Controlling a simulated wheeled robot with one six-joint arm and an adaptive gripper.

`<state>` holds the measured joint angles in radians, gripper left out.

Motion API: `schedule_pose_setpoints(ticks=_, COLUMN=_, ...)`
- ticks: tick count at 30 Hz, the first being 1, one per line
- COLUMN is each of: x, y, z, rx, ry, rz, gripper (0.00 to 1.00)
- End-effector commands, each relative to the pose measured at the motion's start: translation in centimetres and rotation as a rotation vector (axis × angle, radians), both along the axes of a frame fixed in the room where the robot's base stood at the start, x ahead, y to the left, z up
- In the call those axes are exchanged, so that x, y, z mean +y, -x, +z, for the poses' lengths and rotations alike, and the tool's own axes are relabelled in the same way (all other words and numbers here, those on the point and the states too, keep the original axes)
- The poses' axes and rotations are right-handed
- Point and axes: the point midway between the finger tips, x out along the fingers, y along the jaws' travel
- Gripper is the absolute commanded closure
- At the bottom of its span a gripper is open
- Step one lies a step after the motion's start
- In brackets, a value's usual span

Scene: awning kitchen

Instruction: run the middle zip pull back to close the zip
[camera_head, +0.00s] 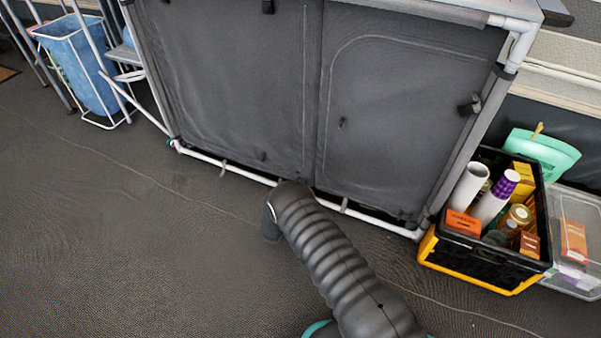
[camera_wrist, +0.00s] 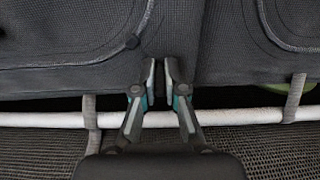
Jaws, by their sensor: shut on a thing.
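The dark grey fabric cupboard front (camera_head: 235,90) has two panels with a vertical middle seam (camera_head: 317,110) between them. In the wrist view my gripper (camera_wrist: 163,82) is at the bottom of that seam, just above the white lower tube. Its two fingers are upright and close together, shut on a small dark thing between them, which I take to be the middle zip pull; the fingers mostly hide it. In the head view my arm hides the fingers.
The white bottom tube (camera_head: 225,170) with grey straps (camera_wrist: 294,97) runs just below the fingers. A black and yellow crate (camera_head: 485,268) of packets and rolls stands at right, beside a clear box (camera_head: 580,210). A blue bin (camera_head: 80,65) stands at left. The floor at front left is clear.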

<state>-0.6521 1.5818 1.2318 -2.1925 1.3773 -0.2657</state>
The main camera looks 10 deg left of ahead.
Motion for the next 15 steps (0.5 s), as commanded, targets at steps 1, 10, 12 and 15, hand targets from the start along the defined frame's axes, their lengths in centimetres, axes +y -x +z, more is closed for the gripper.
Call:
schedule_pose_setpoints(ticks=1, x=-0.17, y=0.13, z=-0.37, rx=0.004, ry=-0.001, rz=-0.002, gripper=1.00)
schedule_pose_setpoints(ticks=10, x=-0.15, y=0.31, z=-0.66, rx=0.008, ry=-0.001, rz=-0.002, gripper=1.00)
schedule_pose_setpoints(ticks=12, x=-0.17, y=0.32, z=-0.70, rx=0.009, ry=-0.001, rz=-0.002, gripper=1.00)
schedule_pose_setpoints(ticks=15, x=-0.12, y=0.33, z=-0.71, rx=0.009, ry=-0.001, rz=-0.002, gripper=0.65)
